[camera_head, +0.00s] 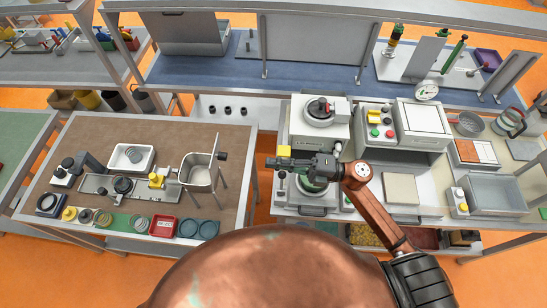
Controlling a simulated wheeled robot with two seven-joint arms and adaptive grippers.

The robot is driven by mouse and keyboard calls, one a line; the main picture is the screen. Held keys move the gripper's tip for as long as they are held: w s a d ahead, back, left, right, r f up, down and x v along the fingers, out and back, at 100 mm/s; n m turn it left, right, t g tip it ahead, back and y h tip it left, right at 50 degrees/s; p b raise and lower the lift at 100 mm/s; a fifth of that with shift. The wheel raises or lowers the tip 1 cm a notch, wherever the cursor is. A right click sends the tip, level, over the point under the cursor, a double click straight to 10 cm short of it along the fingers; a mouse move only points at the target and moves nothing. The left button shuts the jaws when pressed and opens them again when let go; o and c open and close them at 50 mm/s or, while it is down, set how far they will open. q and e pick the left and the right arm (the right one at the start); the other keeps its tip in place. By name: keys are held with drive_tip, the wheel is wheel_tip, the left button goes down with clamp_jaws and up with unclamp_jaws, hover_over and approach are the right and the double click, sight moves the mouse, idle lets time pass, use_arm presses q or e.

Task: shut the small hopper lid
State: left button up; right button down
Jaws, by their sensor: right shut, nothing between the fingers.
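The small hopper (197,173) is a pale, open-topped container near the right edge of the brown-topped bench. Its lid (219,168) appears to stand raised at the hopper's right side, with a dark knob on it; the lid's exact angle is hard to tell. My right gripper (276,163) is dark, shut and empty. It points left, to the right of the hopper and apart from it, over the left part of the right-hand bench. My left gripper is not in view.
A yellow block (284,151) shows right by my right gripper. A white machine with a round top (319,121) stands behind it. A white tray (132,158), a red tray (162,228) and several rings lie on the brown bench (110,135). A gap separates the two benches.

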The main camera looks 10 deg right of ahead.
drive_tip(key=p+x, duration=0.3)
drive_tip(key=x, duration=0.8)
drive_tip(key=shift+p, duration=0.3)
